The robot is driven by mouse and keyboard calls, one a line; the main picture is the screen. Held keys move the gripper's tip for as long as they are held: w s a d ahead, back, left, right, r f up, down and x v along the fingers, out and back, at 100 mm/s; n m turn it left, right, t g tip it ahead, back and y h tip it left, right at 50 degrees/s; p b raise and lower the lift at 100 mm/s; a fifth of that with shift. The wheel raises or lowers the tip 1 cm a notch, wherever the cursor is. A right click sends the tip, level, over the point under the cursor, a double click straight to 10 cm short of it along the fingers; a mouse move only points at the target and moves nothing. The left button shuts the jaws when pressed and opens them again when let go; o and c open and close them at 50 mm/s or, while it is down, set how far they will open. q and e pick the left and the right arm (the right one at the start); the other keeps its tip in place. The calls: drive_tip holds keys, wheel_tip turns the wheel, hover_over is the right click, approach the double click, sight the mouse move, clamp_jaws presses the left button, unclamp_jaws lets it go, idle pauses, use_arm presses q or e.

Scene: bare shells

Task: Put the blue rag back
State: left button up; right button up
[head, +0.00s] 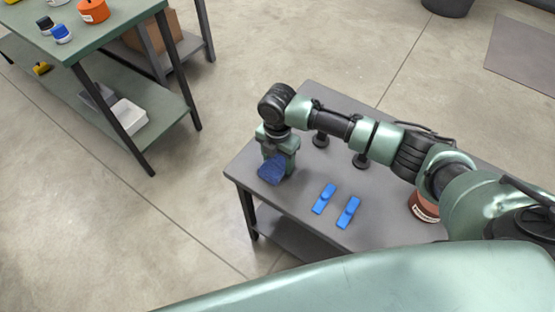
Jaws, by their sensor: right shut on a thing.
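A dark blue rag (272,169) hangs at the jaws of my right gripper (275,158), over the left corner of the low grey table (300,212). My right gripper points down and is shut on the rag. The rag covers the fingertips, and I cannot tell whether its lower edge touches the tabletop. My left gripper does not show.
Two blue clamp-like pieces (324,198) lie on the grey table, and two black knobbed items (320,138) stand behind. A reddish-brown container (423,207) is at its right. A green workbench (110,35) stands at upper left. Floor between them is clear.

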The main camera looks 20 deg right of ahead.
sight(277, 161)
drive_tip(key=o, duration=1.3)
drive_tip(key=shift+f, duration=0.1)
wheel_tip(277, 161, up, 12)
